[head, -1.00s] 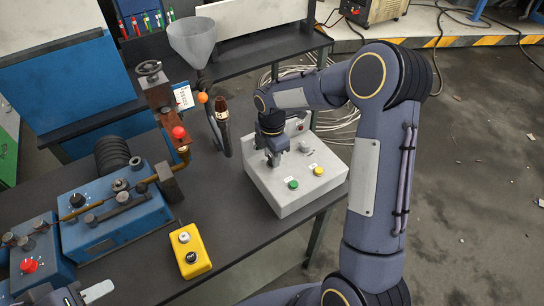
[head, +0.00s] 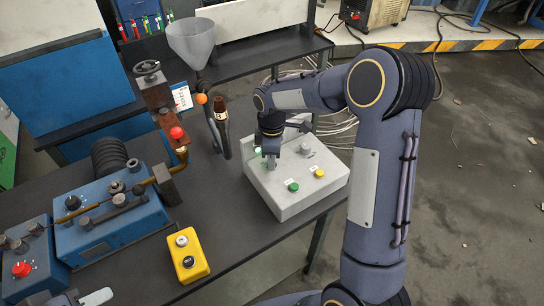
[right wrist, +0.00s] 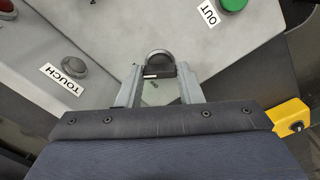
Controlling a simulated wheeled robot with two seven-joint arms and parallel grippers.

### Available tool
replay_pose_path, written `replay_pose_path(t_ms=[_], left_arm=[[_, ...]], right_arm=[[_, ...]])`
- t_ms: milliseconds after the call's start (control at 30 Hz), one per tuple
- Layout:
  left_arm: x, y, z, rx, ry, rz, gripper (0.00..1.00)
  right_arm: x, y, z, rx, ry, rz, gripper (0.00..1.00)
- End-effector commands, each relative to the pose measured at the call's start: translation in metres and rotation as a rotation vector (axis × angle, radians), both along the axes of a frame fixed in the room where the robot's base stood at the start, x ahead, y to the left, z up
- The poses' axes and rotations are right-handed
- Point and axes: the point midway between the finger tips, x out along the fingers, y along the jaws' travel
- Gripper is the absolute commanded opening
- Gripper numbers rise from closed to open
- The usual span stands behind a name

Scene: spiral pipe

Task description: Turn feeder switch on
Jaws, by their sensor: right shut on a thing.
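The pale grey control box (head: 283,206) stands on the right part of the dark table. My right gripper (head: 270,163) reaches down to its top face from above. In the right wrist view my right gripper (right wrist: 161,90) has its two fingers on either side of a round dark switch knob (right wrist: 159,62) and is shut on it. The knob is mostly hidden in the head view. A small green spot (head: 257,150) shows beside the gripper. Part of what seems to be my left gripper (head: 97,297) shows at the bottom left edge; its jaws cannot be made out.
The box also bears a green button (head: 293,187), a yellow button (head: 319,173) and a grey button (head: 306,149). The wrist view shows labels reading TOUCH and OUT. A yellow button box (head: 188,256), blue machine (head: 110,220) and grey funnel (head: 192,42) stand to the left.

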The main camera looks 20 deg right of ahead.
Motion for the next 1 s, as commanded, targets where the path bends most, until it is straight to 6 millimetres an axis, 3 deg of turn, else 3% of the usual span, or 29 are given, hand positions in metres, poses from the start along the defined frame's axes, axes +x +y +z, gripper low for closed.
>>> replay_pose_path(t_ms=[400, 433, 600, 867, 1000], left_arm=[[0.000, 0.000, 0.000, 0.000, 0.000, 0.000, 0.36], [0.000, 0.000, 0.000, 0.000, 0.000, 0.000, 0.36], [0.000, 0.000, 0.000, 0.000, 0.000, 0.000, 0.36], [0.000, 0.000, 0.000, 0.000, 0.000, 0.000, 0.36], [0.000, 0.000, -0.002, 0.000, 0.000, 0.000, 0.36]], right_arm=[[0.001, 0.000, 0.001, 0.001, -0.003, -0.010, 0.10], [0.001, 0.000, 0.001, 0.000, -0.004, -0.010, 0.35], [0.001, 0.000, 0.001, 0.000, -0.002, -0.009, 0.55], [0.000, 0.000, 0.001, 0.000, -0.001, -0.007, 0.55], [0.001, 0.000, 0.014, 0.000, -0.006, -0.008, 0.55]])
